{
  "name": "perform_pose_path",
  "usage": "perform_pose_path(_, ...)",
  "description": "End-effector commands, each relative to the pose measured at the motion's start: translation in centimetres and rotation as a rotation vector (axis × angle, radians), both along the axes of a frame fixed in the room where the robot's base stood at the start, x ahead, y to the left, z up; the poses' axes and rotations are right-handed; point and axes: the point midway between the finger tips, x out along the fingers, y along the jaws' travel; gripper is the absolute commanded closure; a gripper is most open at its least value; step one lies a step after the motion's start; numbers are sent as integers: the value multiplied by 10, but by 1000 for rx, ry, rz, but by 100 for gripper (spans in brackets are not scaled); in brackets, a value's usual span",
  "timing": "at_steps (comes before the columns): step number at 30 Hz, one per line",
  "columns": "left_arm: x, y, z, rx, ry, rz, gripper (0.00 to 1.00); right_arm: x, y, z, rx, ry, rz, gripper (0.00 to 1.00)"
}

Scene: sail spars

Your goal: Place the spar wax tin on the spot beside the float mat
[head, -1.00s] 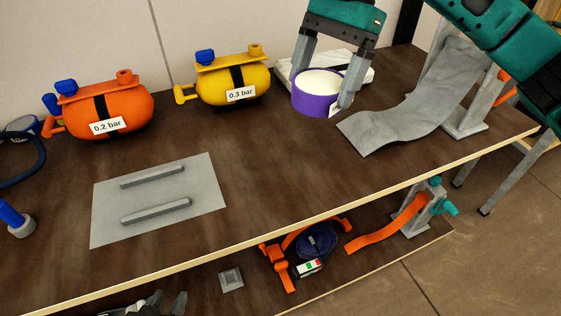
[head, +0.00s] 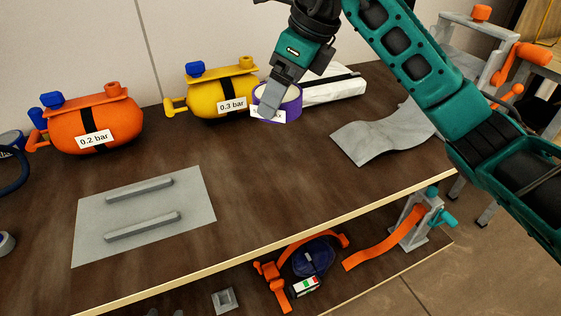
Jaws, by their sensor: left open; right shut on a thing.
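The spar wax tin, taken to be the round purple tin with a pale top (head: 292,104), is at the back of the table beside the yellow float. My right gripper (head: 271,106) is shut on it; one finger covers part of its near side, and a white label shows low on it. I cannot tell whether the tin touches the table. The float mat, taken to be the flat grey mat with two raised bars (head: 147,209), lies at the front left, bare. Only small tips of my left gripper (head: 165,312) show at the bottom edge.
An orange float (head: 95,122) marked 0.2 bar and a yellow float (head: 222,92) marked 0.3 bar stand at the back. A white bundle (head: 334,86) and a grey cloth (head: 380,136) lie right. The table between mat and cloth is clear. A lower shelf holds straps.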

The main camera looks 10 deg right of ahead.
Motion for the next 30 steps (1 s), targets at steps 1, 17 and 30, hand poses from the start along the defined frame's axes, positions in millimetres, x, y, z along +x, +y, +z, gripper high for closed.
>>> perform_pose_path(1,0,-1,-2,-1,0,-2,57,-1,0,-16,2,3,0,65)
perform_pose_path(17,4,-8,0,-13,-8,-13,57,0,0,-105,2,-4,2,65)
perform_pose_path(30,5,-8,-5,-14,-5,-13,57,0,0,-147,3,-5,3,65)
